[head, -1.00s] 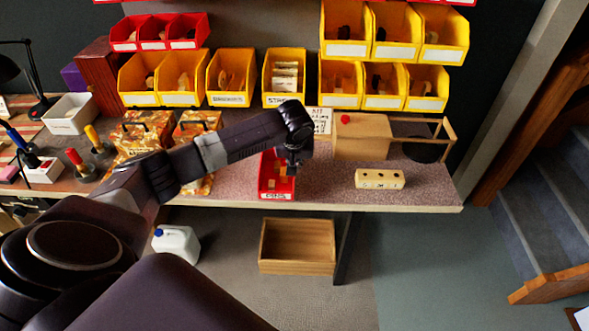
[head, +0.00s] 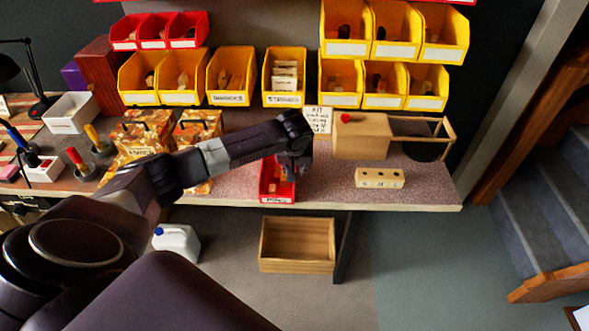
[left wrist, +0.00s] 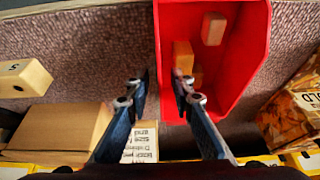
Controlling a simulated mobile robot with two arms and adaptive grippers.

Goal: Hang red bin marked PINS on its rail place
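The red bin marked PINS (head: 268,188) stands on the bench near its front edge, with its label towards me. In the left wrist view the bin (left wrist: 244,50) fills the upper right, with several small wooden blocks inside. My left gripper (head: 289,175) is low at the bin's right side in the head view. In the left wrist view its fingers (left wrist: 162,78) are apart, one inside the bin and one outside, with the side wall between them. Contact with the wall cannot be told. My right gripper is in neither view.
Red bins (head: 154,45) and yellow bins (head: 230,98) hang behind the bench, with an open gap above the STRINGS bin. A wooden box with a frame (head: 362,150) and a holed block (head: 379,184) stand to the right. Patterned boxes (head: 140,140) stand left.

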